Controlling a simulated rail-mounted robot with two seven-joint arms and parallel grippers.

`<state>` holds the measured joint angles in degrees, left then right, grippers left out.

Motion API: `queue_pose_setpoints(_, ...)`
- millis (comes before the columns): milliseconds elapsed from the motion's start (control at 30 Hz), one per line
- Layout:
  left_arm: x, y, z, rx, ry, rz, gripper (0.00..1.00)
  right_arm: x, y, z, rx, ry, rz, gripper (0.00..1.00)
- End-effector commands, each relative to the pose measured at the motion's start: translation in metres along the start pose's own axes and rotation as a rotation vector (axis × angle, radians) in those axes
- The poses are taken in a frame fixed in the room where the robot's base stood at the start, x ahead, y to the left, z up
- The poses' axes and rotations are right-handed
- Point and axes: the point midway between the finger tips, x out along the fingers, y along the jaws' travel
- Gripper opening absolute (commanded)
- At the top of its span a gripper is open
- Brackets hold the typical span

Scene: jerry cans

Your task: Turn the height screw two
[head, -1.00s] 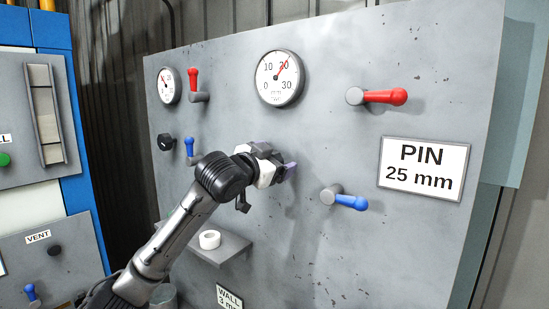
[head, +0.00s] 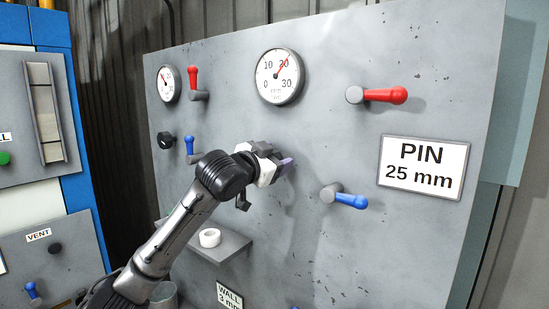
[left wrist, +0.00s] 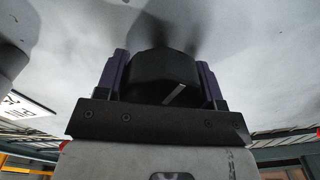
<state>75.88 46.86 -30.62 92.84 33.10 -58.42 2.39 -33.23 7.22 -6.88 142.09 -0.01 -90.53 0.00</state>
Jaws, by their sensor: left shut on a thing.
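My left gripper (head: 281,165) is at the middle of the grey panel, below the large gauge (head: 279,77). In the left wrist view a dark round knob (left wrist: 160,72) with a pale index line sits between the two purple fingers, which are shut on it. I take this knob to be the height screw; no label on it is visible. In the head view the gripper hides the knob. The pale line is at the knob's lower right in the wrist view. The large gauge's needle points near 20. My right gripper is not in view.
Red levers (head: 385,96) and blue levers (head: 345,197) stick out from the panel around my gripper. A sign (head: 422,168) reads PIN 25 mm. A small shelf (head: 227,250) with a white ring (head: 210,238) lies below my arm. A smaller black knob (head: 166,140) is at left.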

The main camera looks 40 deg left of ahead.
Motion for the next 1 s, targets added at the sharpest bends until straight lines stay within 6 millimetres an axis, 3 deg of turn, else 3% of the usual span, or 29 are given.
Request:
queue_pose_setpoints(267, 0.0, -0.001, -0.004, 0.141, -0.002, 0.001, 0.38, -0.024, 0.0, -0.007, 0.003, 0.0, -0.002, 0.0)
queue_pose_setpoints(1000, 0.0, 0.003, -0.002, 0.771, -0.001, 0.001, 0.38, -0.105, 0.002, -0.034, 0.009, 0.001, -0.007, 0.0)
